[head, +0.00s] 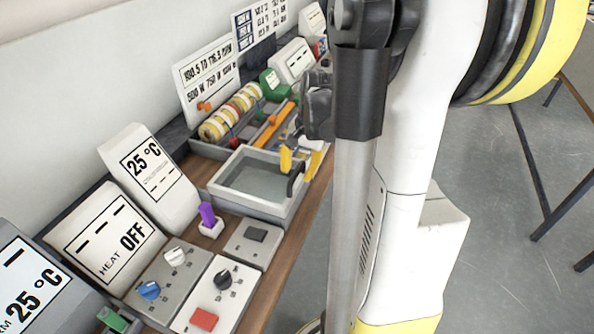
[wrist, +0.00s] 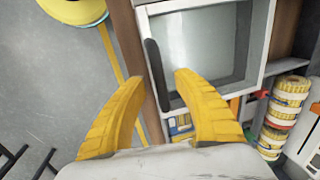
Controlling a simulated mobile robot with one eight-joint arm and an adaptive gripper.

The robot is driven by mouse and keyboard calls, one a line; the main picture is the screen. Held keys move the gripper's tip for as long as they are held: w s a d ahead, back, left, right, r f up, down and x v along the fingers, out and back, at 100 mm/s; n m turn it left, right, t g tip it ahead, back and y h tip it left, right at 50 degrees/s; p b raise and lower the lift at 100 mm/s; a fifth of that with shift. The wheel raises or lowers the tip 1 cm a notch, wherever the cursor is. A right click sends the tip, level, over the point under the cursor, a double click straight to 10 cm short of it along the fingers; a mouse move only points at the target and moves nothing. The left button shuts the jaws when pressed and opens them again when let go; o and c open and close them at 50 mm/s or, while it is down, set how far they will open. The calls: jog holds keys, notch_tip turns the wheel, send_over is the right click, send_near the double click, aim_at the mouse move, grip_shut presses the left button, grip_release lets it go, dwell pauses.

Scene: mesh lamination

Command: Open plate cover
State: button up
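The plate cover is a light grey square lid (head: 262,176) with a recessed pane, lying flat on its unit on the bench. It also shows in the wrist view as a white frame with a glassy pane (wrist: 205,45). A dark upright bar handle (head: 295,181) sits on its edge nearest my arm; the wrist view shows the handle (wrist: 155,75) too. My gripper (head: 298,172) has yellow fingers spread apart. In the wrist view, the gripper (wrist: 160,76) has the handle between its fingertips, closer to the right finger. I cannot tell whether they touch.
Left of the cover are control boxes with knobs (head: 223,278), a purple lever (head: 208,215) and "25 °C" displays (head: 152,165). Behind it stands a tray of rolls (head: 228,113). The bench edge (head: 285,255) runs beside my arm, with open floor (head: 500,250) to the right.

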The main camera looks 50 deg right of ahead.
jog(key=shift+c, duration=0.4)
grip_shut()
send_over(238, 167)
jog(key=s, duration=0.1)
jog(key=shift+d, duration=0.2)
jog(key=shift+o, duration=0.4)
grip_release()
jog(key=shift+r, duration=0.1)
